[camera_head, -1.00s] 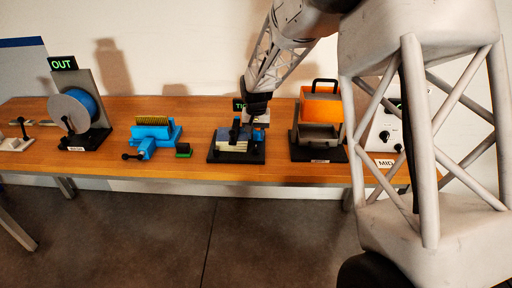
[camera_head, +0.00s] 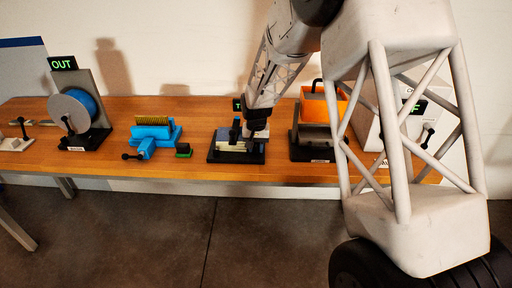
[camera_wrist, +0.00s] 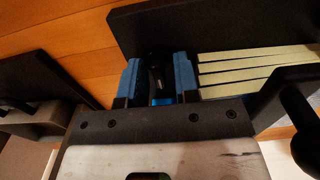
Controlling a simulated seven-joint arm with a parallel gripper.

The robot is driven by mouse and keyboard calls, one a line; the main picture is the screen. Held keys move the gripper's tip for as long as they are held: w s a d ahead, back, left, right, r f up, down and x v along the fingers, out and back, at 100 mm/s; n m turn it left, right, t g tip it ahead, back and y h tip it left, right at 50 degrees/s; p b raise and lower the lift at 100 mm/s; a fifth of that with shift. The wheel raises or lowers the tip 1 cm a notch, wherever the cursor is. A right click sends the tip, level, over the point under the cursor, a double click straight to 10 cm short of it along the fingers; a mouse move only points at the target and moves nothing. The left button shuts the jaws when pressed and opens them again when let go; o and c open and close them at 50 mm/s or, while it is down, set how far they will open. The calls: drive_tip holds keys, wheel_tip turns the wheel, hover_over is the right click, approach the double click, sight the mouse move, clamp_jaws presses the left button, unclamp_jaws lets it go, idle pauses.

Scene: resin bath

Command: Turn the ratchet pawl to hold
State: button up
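My gripper (camera_wrist: 158,80) shows in the wrist view with two blue finger pads standing apart. A dark upright piece (camera_wrist: 157,72) with a blue part at its foot lies between the pads; whether they touch it is unclear. In the head view my gripper (camera_head: 256,132) is low over the middle fixture (camera_head: 222,157). This fixture has a black base, a black upright lever (camera_head: 235,130) and pale slats, which also show in the wrist view (camera_wrist: 240,68). My wrist hides part of it. I cannot tell for certain which part is the ratchet pawl.
An orange bin fixture (camera_head: 312,112) stands close on the right. A white control box (camera_head: 368,125) is partly behind my arm.

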drive_tip(key=c, duration=0.4)
drive_tip(key=shift+m, duration=0.4)
drive_tip(key=m, duration=0.4)
drive_tip(key=shift+d, duration=0.1)
drive_tip(key=m, duration=0.5)
drive_tip(key=shift+s+d, duration=0.1)
drive_tip(key=shift+m, duration=0.4)
drive_tip(key=o, duration=0.6)
